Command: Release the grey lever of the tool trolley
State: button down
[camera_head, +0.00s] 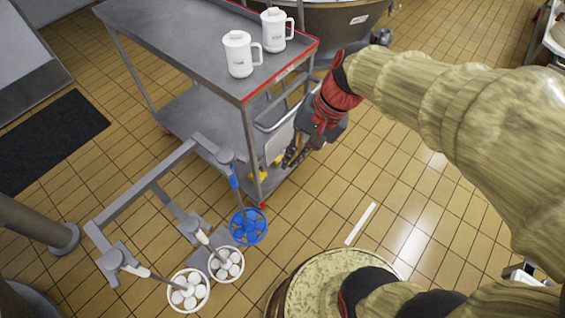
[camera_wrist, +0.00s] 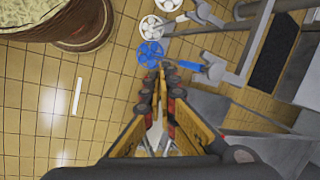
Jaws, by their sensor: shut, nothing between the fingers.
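The tool trolley (camera_head: 205,40) is a grey metal cart with a red-edged top and a lower shelf. It also shows in part in the wrist view (camera_wrist: 200,108). I cannot tell for sure which grey part is the lever; contact with the trolley cannot be made out.
Two white mugs (camera_head: 239,54) stand on the trolley top. A grey frame (camera_head: 150,187) at the near side carries a blue round piece (camera_head: 249,226) and two white ones (camera_head: 188,291).

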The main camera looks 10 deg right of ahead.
jog(key=w+a+f+m+t+y+b, duration=0.25)
jog(key=w+f+m+y, duration=0.85)
jog(key=w+f+m, duration=0.95)
jog(key=d+f+m+t+h, duration=0.1)
jog(key=d+f+m+t, duration=0.3)
jog(key=f, duration=0.8)
jog(key=d+f+m+t+h+b, duration=0.1)
jog(key=d+f+m+t, duration=0.3)
jog(key=f, duration=0.7)
jog(key=w+d+f+m+t+h+b, duration=0.1)
jog(key=d+f+m+t+h, duration=0.2)
jog(key=f+m, duration=0.5)
notch_tip(320, 180, down, 5)
jog(key=shift+d+r+t, duration=0.15)
jog(key=shift+d+t, duration=0.25)
jog(key=shift+t, duration=0.15)
jog(key=shift+w, duration=0.15)
